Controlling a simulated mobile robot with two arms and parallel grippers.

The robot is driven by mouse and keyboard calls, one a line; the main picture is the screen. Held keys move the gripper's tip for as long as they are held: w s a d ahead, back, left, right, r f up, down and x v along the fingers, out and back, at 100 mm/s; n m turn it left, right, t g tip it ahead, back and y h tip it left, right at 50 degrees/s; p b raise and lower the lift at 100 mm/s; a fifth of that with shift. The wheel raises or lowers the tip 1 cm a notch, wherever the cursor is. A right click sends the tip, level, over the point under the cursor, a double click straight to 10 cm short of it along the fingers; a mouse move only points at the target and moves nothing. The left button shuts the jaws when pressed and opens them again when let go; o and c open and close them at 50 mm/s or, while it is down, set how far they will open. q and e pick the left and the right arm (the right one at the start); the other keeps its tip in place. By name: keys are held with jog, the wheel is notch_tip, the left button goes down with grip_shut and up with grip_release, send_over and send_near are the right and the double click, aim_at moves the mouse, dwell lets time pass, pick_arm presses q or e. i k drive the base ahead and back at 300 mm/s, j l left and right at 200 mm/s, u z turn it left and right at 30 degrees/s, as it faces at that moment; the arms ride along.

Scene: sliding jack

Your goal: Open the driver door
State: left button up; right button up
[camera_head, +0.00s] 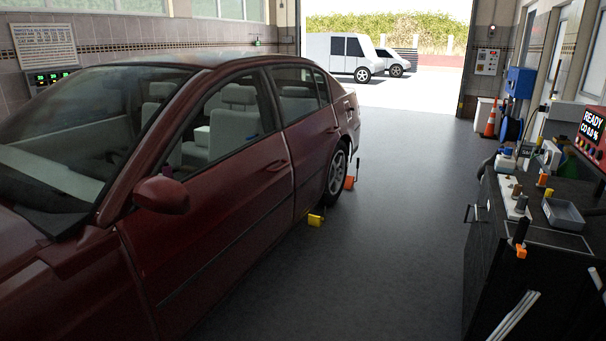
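The dark red car fills the left half of the head view, with its front toward me. Its front side door (225,225), the one facing the aisle, looks shut and flush with the body. The door handle (277,165) sits near the door's rear edge, below the window line. The side mirror (162,194) sticks out at the door's front upper corner. The front seats show through the window. Neither of my grippers can be made out in this view.
The grey floor (390,240) right of the car is clear. A yellow block (316,217) and an orange one (350,182) lie by the rear wheel (337,174). A dark workbench (500,260) with tools lines the right side. An orange cone (490,122) stands farther back.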

aim_at(188, 240)
jog(key=i+u, duration=0.2)
jog(key=i, duration=1.3)
jog(key=l, duration=0.1)
